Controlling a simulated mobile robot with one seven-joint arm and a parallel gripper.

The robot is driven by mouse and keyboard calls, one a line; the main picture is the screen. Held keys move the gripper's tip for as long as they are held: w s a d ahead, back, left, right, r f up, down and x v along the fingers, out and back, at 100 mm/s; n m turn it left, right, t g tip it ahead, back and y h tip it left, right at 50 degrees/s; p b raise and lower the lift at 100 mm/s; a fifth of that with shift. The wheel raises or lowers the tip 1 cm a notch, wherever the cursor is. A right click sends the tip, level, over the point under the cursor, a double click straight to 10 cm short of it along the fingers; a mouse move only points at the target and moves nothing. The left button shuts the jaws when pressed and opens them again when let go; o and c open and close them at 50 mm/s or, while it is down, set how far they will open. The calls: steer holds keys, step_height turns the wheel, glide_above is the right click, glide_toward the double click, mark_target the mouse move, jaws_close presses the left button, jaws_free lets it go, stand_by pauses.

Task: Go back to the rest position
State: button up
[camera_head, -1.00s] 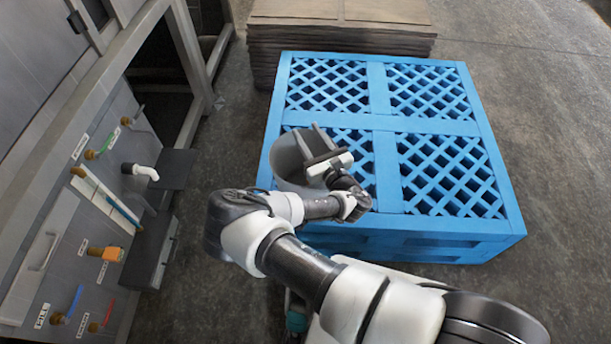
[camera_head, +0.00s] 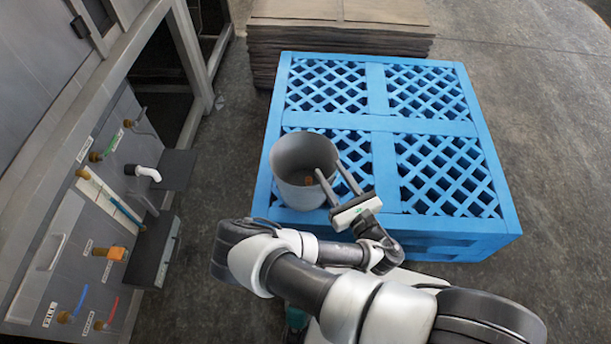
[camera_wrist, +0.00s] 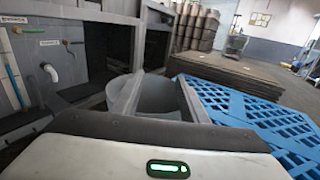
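The grey pan (camera_head: 290,175) stands upright on the near left part of the blue pallet (camera_head: 379,150). A small brownish spot shows inside it. My gripper (camera_head: 329,168) is open and empty, with its two fingers apart. In the head view the fingers point up and left, and the left one overlaps the pan's right side; I cannot tell whether they touch. In the wrist view the pan (camera_wrist: 122,95) shows beyond the gripper body, partly hidden by it.
At the left stands a grey machine (camera_head: 30,190) with a white spout (camera_head: 147,173), coloured handles and a dark ledge. A stack of flat brown sheets (camera_head: 340,30) lies behind the pallet. The floor right of the pallet is clear.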

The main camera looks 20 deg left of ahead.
steer(key=w+d+r+m+h, duration=0.3)
steer(key=w+m+h, duration=0.3)
steer(key=m, duration=0.6)
steer(key=w+d+r+m+h, duration=0.35)
steer(key=w+m+h, duration=0.3)
steer(key=m, duration=0.55)
step_height(320, 180, up, 6)
steer(key=s+d+m+g, duration=0.1)
steer(key=m+g, duration=0.2)
steer(key=m, duration=0.4)
steer(key=s+d+r+m+g+y, duration=0.1)
steer(key=s+d+r+m, duration=0.25)
steer(key=r, duration=0.55)
steer(key=s+d+r+m+g+y, duration=0.1)
steer(key=s+d+r+m+g, duration=0.1)
steer(key=s+r+m, duration=0.45)
steer(key=s+d+r+m+g+h, duration=0.1)
steer(key=s+d+r+m, duration=0.1)
steer(key=s+d+r, duration=0.5)
steer(key=s+d+r+m+h, duration=0.1)
steer(key=s+d+r+m, duration=0.3)
steer(key=s, duration=0.6)
step_height(320, 180, up, 24)
steer(key=a+n+p, duration=0.1)
steer(key=n+p, duration=0.1)
steer(key=p, duration=2.2)
steer(key=shift+w+a+r, duration=0.25)
steer(key=shift+a, duration=0.05)
